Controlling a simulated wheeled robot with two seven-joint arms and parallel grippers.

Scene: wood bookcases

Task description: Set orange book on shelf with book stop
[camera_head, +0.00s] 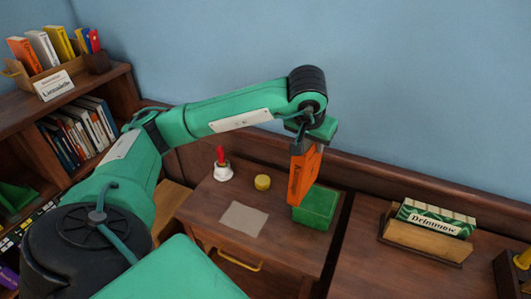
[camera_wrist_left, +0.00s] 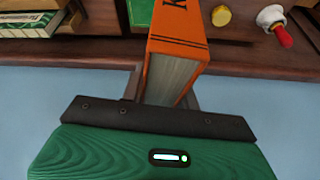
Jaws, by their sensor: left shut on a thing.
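The orange book (camera_head: 305,175) hangs upright above the desk, in front of the green box (camera_head: 318,206) in the head view. My left gripper (camera_head: 304,146) is shut on its upper end. In the left wrist view the orange book (camera_wrist_left: 178,50) shows its spine with dark lettering and its pale page edges, between the fingers of my left gripper (camera_wrist_left: 165,88). A green angled piece (camera_head: 16,196) stands on a lower shelf of the bookcase (camera_head: 122,92) at the left; I cannot tell for sure that it is the book stop. My right gripper is not in view.
On the desk (camera_head: 205,208) are a red-handled bell (camera_head: 222,166), a yellow round thing (camera_head: 262,182) and a paper sheet (camera_head: 243,219). A wooden holder (camera_head: 425,242) with a green-and-white book stands right. Books fill part of the bookcase's middle shelf; a box (camera_head: 45,70) of books tops it.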

